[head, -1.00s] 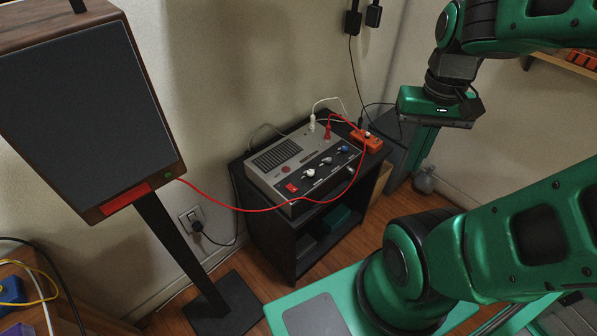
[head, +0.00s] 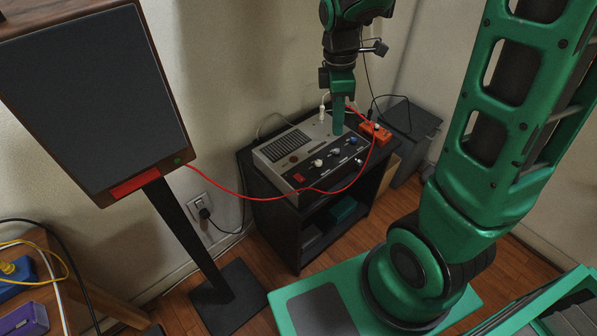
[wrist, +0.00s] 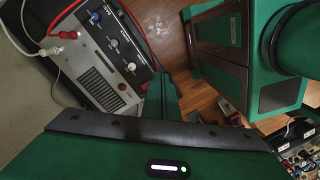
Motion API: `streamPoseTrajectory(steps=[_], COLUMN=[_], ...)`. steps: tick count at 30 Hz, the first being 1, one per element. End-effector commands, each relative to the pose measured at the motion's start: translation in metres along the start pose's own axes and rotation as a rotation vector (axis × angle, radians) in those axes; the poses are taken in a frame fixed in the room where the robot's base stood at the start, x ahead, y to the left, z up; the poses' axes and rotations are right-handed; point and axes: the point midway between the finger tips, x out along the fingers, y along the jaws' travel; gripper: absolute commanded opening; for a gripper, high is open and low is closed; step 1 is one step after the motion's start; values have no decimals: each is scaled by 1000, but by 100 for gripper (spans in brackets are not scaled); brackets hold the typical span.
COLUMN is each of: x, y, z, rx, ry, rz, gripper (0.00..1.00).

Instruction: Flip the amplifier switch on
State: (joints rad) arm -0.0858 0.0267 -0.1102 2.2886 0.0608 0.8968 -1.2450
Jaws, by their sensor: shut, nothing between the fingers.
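The amplifier (head: 262,166) is a grey box with a dark sloped front, lying on a black stand. Its red switch (head: 299,178) sits at the left end of the front panel. I cannot tell the switch's position. White, dark and blue knobs run to the right of it. My gripper (head: 338,131) is shut and empty, pointing down over the right rear of the amplifier, up and right of the switch. Whether the fingertips touch the top is unclear. In the wrist view the amplifier (wrist: 83,62) is at the upper left, with my fingers (wrist: 160,82) beside its panel end.
An orange box (head: 375,132) with a knob sits right of the amplifier on the black stand (head: 290,235). Cream plugs rise behind my gripper.

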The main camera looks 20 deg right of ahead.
Motion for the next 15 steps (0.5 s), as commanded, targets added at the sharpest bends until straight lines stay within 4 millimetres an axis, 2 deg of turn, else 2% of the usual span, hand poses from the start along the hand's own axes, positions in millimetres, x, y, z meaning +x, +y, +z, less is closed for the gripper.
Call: streamPoseTrajectory(steps=[1,6,10,15], x=[9,32,43,47], y=[6,19,22,23], z=[-20,-72,-93,-102], rx=[-131,-499,-654,-715], ry=[-6,-5,-2,0], rz=[-11,-25,-32,-33], gripper=[0,0,0,0])
